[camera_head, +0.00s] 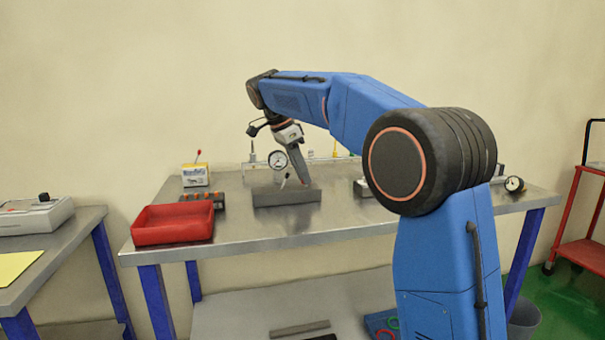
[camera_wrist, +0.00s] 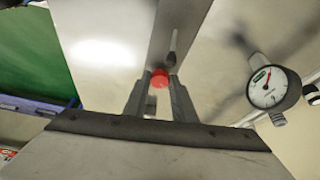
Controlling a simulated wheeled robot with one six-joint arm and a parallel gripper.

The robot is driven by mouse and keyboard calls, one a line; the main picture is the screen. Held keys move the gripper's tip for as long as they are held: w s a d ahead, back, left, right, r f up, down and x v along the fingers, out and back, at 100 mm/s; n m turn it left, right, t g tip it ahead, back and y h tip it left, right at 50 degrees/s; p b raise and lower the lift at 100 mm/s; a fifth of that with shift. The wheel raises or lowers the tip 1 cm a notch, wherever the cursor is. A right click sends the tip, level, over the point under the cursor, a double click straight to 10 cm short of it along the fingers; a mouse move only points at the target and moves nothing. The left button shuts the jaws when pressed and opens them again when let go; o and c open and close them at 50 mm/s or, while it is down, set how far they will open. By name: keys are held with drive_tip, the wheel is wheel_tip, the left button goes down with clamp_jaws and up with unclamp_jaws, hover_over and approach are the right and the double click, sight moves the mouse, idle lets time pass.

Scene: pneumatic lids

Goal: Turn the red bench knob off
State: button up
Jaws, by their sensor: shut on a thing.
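The red knob (camera_wrist: 160,76) shows as a small round red shape between the fingertips of my gripper (camera_wrist: 159,84) in the wrist view. The two fingers are shut on it, one on each side. In the head view my gripper (camera_head: 303,180) reaches down to a dark grey block (camera_head: 287,198) on the bench (camera_head: 260,232). The red knob cannot be made out in the head view. Which way the knob is turned cannot be told.
A pressure gauge (camera_head: 277,160) stands close beside my gripper; it also shows in the wrist view (camera_wrist: 268,88). A thin lever (camera_head: 285,180) rises from the block. A red tray (camera_head: 172,226) and a yellow-labelled box with a red-tipped lever (camera_head: 196,175) stand left.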

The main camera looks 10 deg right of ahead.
drive_tip(key=shift+w+m+g, duration=0.1)
drive_tip(key=shift+m+g, duration=0.2)
drive_tip(key=shift+m, duration=0.4)
drive_tip(key=o, duration=1.1)
